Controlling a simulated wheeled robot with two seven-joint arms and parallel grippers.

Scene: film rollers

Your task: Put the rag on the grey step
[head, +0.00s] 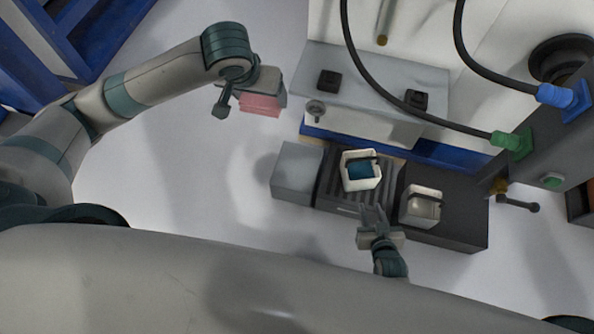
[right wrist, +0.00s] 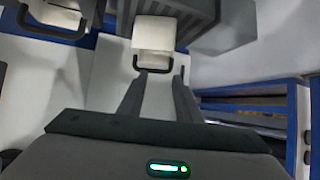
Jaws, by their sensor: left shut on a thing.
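The rag (head: 261,105) is pink and hangs in the jaws of my left gripper (head: 262,95), which is shut on it in the air at upper left of the head view. The light grey step (head: 297,172) is a plain block below and right of the rag, at the left end of the low platforms; its top is bare. The rag is clear of it. My right gripper (head: 373,212) is at the front of the dark platforms. In the right wrist view its fingers (right wrist: 158,88) are apart with nothing between them.
A white bucket with blue contents (head: 361,170) stands on the ribbed dark step (head: 345,205). Another white bucket (head: 421,205) stands on the dark block (head: 465,225) to the right. Behind is a grey machine ledge (head: 375,85) with black hoses. Floor left of the grey step is clear.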

